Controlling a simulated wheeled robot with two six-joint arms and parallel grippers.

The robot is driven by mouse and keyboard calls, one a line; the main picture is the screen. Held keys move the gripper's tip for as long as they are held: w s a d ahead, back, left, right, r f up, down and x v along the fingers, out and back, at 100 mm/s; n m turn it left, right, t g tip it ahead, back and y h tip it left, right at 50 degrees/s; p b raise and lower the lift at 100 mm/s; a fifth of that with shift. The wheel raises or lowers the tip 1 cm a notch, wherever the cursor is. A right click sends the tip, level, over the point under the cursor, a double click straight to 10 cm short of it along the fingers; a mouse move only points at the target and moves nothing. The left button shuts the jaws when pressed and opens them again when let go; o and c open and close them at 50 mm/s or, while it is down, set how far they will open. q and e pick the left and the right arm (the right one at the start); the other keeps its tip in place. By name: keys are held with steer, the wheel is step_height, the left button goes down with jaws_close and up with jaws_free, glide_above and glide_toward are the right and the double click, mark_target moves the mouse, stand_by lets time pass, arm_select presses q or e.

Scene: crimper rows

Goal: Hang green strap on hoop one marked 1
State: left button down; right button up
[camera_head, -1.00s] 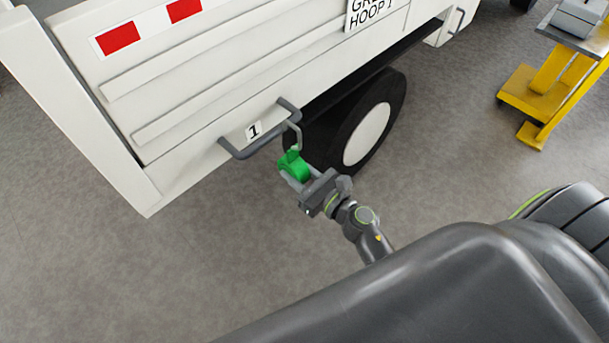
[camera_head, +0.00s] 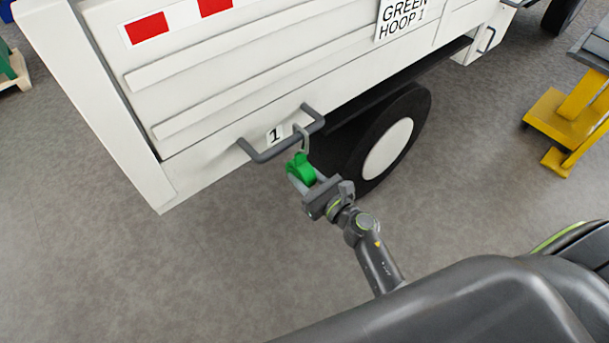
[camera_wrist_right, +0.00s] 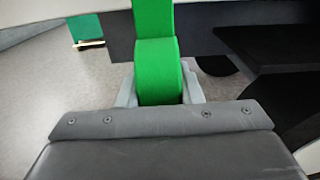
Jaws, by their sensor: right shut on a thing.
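The green strap (camera_head: 299,168) is a rolled bundle with a grey hook (camera_head: 302,138) at its upper end. My right gripper (camera_head: 311,187) is shut on the strap, which also fills the middle of the right wrist view (camera_wrist_right: 158,70). Hoop one (camera_head: 270,154) is a grey bar loop on the truck's side, beside a plate marked 1 (camera_head: 275,135). The hook is up at the hoop's right part and overlaps it in the head view. I cannot tell whether it touches or goes around the bar. My left gripper is not in view.
The white truck side (camera_head: 200,90) carries a sign (camera_head: 404,20) reading GREEN HOOP 1. A black wheel (camera_head: 417,105) stands right behind the hoop. A yellow stand (camera_head: 560,115) is at the right. Grey floor is open at the lower left.

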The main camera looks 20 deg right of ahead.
stand_by(0.3)
steer(key=o, duration=1.3)
steer(key=shift+c, duration=0.2)
steer(key=shift+s+f, duration=0.1)
steer(key=shift+s+d, duration=0.1)
steer(key=shift+s, duration=0.1)
steer(key=b+v, duration=0.5)
steer(key=v, duration=1.1)
steer(key=shift+s, duration=0.4)
steer(key=shift+d, duration=0.1)
